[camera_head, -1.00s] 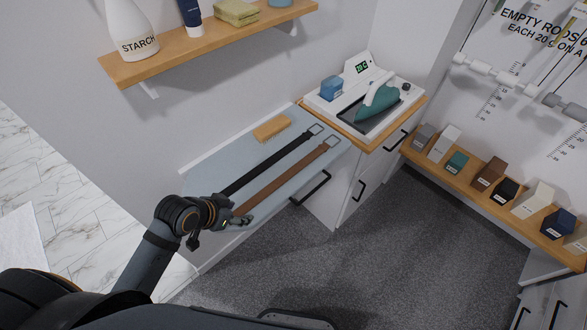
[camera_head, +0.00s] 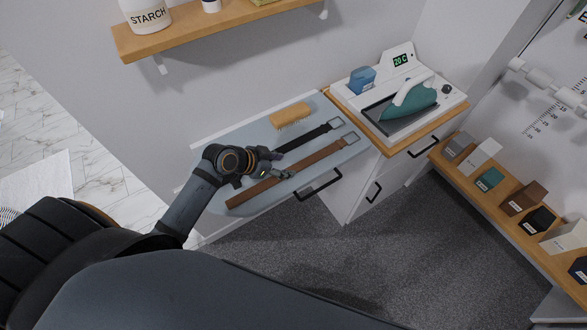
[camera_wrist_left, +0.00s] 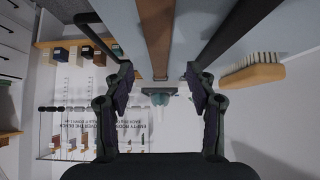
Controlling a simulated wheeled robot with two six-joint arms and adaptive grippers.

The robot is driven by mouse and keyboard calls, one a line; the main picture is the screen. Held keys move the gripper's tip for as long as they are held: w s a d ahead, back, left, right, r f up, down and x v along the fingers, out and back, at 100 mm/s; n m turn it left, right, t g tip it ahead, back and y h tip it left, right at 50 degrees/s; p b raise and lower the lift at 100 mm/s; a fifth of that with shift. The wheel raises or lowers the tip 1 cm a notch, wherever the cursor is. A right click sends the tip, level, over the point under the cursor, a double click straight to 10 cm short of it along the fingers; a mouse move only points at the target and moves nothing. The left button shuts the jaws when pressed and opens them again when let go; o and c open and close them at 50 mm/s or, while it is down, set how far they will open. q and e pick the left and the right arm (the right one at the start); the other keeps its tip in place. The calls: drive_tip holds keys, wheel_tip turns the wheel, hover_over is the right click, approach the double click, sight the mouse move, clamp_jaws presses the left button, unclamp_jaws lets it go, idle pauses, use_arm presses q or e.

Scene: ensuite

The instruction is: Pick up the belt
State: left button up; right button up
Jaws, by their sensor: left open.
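A brown belt (camera_head: 300,163) and a black belt (camera_head: 311,136) lie side by side, stretched out on the pale blue ironing board (camera_head: 238,139), with their metal buckles at the right end. My left gripper (camera_head: 284,173) is open and empty over the middle of the belts, and its arm hides part of the black one. In the left wrist view, the brown belt (camera_wrist_left: 156,38) runs between the two open fingers of my gripper (camera_wrist_left: 160,88). The black belt (camera_wrist_left: 232,32) passes by the right finger. I cannot tell whether the fingers touch the board. My right gripper is not in view.
A wooden brush (camera_head: 292,116) lies on the board behind the black belt. A black handle (camera_head: 319,186) juts below the board's front edge. A wall shelf (camera_head: 200,32) hangs above.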

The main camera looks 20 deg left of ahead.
sight(298, 167)
use_arm(q)
drive_tip(key=shift+w+d+f, duration=0.1)
drive_tip(key=p+x, duration=0.2)
drive_tip(key=x, duration=0.2)
drive_tip(key=shift+w+d+f, duration=0.15)
drive_tip(key=shift+d, duration=0.05)
drive_tip(key=shift+w+d+f, duration=0.1)
drive_tip(key=shift+d+f, duration=0.05)
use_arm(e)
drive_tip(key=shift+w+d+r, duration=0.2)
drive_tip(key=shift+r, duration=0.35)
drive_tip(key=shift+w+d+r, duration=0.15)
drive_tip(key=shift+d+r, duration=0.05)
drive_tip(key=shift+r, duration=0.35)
use_arm(q)
drive_tip(key=c, duration=0.5)
clamp_jaws()
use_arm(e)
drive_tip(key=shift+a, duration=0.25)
